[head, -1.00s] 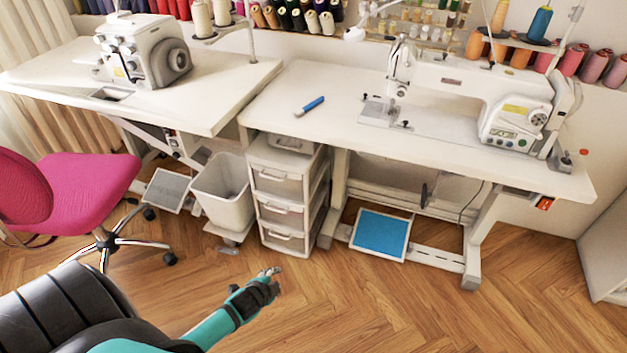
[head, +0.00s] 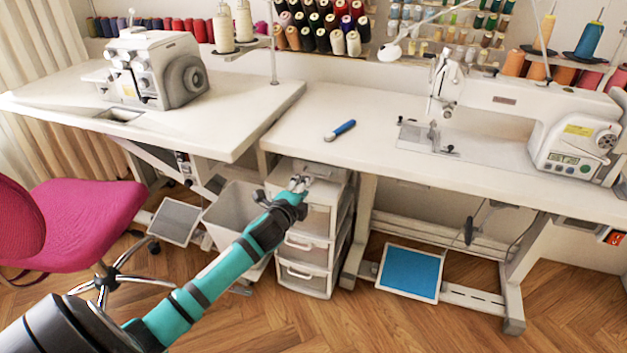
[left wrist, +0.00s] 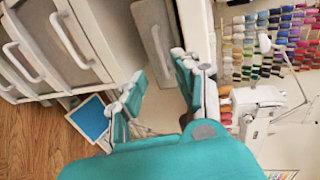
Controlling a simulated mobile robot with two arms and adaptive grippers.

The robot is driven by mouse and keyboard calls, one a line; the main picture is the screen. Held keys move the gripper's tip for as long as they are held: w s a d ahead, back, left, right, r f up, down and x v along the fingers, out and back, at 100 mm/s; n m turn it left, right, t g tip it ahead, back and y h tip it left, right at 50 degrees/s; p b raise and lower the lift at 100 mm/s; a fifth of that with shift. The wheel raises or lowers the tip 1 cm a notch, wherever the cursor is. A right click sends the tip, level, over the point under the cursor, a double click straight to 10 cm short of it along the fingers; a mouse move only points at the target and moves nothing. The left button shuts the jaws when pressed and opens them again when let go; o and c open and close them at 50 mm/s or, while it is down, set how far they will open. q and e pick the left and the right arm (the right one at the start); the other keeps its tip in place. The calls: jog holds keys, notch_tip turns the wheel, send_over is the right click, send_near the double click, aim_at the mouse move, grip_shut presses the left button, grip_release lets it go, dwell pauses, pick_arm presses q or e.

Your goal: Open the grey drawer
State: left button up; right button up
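A drawer unit with a white frame and several light grey drawers stands under the tables; its middle drawer (head: 305,250) and bottom drawer (head: 303,278) look shut. The top drawer (head: 318,220) is partly hidden behind my left gripper (head: 299,184). In the left wrist view, the top drawer's front (left wrist: 82,45) with its white bar handle (left wrist: 72,40) is left of my left gripper (left wrist: 162,88). The fingers are apart, with nothing seen between them. A grey piece with a pale handle (left wrist: 155,42) lies on the unit's top. My right gripper is not in view.
A white bin (head: 235,212) stands left of the unit. The sewing table (head: 370,165) overhangs at right, its pedal (head: 410,272) below. A pink chair (head: 75,222) is at left. The floor in front is clear.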

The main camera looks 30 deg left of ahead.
pick_arm(q)
jog(key=b+x, duration=0.1)
jog(key=x, duration=0.7)
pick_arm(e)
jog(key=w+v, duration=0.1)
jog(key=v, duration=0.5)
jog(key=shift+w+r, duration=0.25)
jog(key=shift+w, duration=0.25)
pick_arm(q)
jog(key=shift+d, duration=0.1)
jog(key=shift+c, duration=0.2)
grip_shut()
